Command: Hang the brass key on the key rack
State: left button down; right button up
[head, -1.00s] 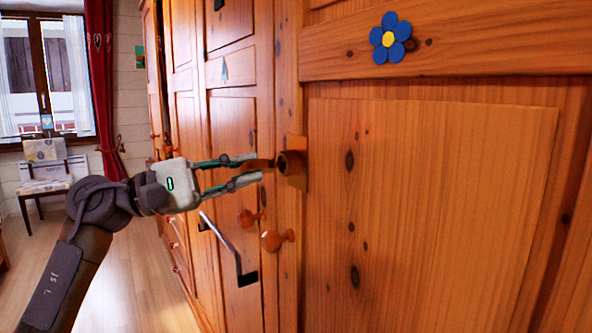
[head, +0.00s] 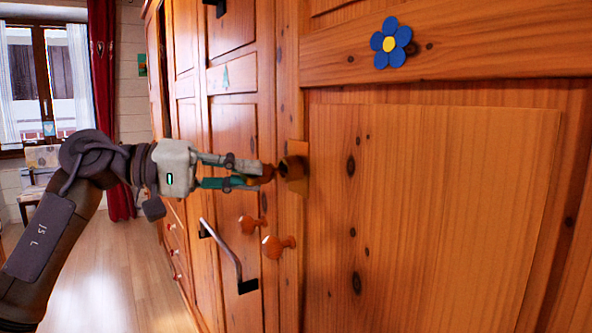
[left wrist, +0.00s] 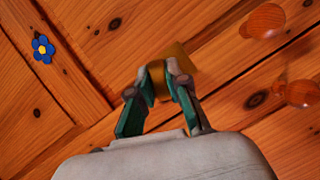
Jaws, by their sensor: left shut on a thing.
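My left gripper (head: 258,177) is at the wardrobe front, its fingers closed on a small brownish-brass piece (head: 268,172) that I take for the brass key. The piece meets, or nearly meets, a brass lock fitting (head: 297,180) on the door edge; I cannot tell whether it sits inside. In the left wrist view the fingertips (left wrist: 163,77) lie against the brass fitting (left wrist: 184,58) and hide most of the key. I make out no key rack in these views. My right gripper is not in view.
The pine wardrobe (head: 430,200) fills the right side. Two round wooden knobs (head: 277,245) and a metal bar handle (head: 227,254) stick out below the gripper. A blue flower (head: 390,43) is on the panel. Open floor (head: 120,270) lies left, with a chair by the window.

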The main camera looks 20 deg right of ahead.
pick_arm(q)
jog(key=shift+a, duration=0.1)
jog(key=s+a+b, duration=0.2)
jog(key=a, duration=0.4)
jog(key=shift+a, duration=0.25)
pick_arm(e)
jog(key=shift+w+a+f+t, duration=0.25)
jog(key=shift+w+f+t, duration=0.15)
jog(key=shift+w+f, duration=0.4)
